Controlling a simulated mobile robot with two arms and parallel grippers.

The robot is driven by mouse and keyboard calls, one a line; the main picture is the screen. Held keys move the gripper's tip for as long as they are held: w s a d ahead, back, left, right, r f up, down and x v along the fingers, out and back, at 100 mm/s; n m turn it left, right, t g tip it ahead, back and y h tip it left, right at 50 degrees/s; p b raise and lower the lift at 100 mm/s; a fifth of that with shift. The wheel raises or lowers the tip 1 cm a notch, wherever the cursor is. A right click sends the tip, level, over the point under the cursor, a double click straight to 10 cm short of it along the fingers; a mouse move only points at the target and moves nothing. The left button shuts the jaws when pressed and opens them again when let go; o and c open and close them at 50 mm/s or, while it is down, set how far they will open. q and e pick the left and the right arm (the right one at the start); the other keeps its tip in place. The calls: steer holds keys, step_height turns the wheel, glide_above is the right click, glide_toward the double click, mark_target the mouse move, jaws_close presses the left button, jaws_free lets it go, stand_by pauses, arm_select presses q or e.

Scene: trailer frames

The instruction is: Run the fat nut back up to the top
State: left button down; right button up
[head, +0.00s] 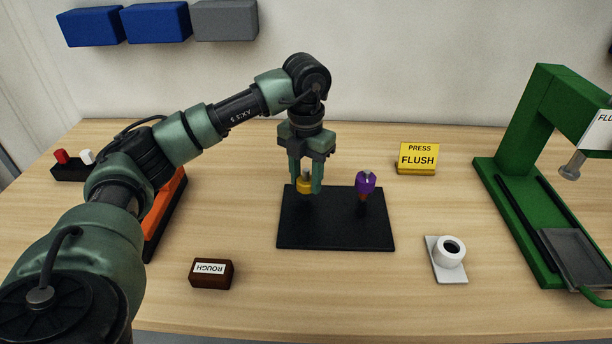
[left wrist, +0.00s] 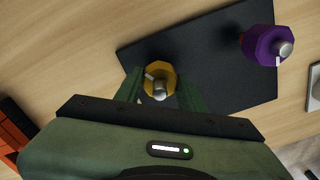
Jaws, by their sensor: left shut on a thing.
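A black base plate (head: 335,230) lies on the table with two nuts on upright bolts. My left gripper (head: 305,187) points down over its left part and is shut on the yellow nut (head: 303,185), one finger on each side. In the left wrist view the yellow nut (left wrist: 160,76) has a white mark, and a grey bolt end shows at its middle. The purple nut (head: 365,183) stands to the right near the top of its bolt, with an orange-brown part beneath. It also shows in the left wrist view (left wrist: 262,45), apart from the gripper. My right gripper is out of view.
A yellow PRESS FLUSH sign (head: 418,159) stands behind right, and a green press (head: 520,200) at the far right.

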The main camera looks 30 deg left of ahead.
arm_select(q)
steer(key=n, duration=0.3)
steer(key=shift+s+d+f+n, duration=0.1)
steer(key=shift+s+f+n, duration=0.15)
steer(key=shift+n, duration=0.15)
steer(key=n+p, duration=0.1)
steer(key=n, duration=0.2)
steer(key=shift+n, duration=0.3)
steer(key=n+p, duration=0.1)
steer(key=n, duration=0.9)
steer(key=shift+p, duration=0.4)
steer(key=n+p, duration=0.1)
steer(key=n, duration=0.2)
steer(key=shift+n, duration=0.3)
steer(key=n+p, duration=0.1)
steer(key=n, duration=0.5)
steer(key=shift+p, duration=0.35)
steer(key=shift+n, duration=0.4)
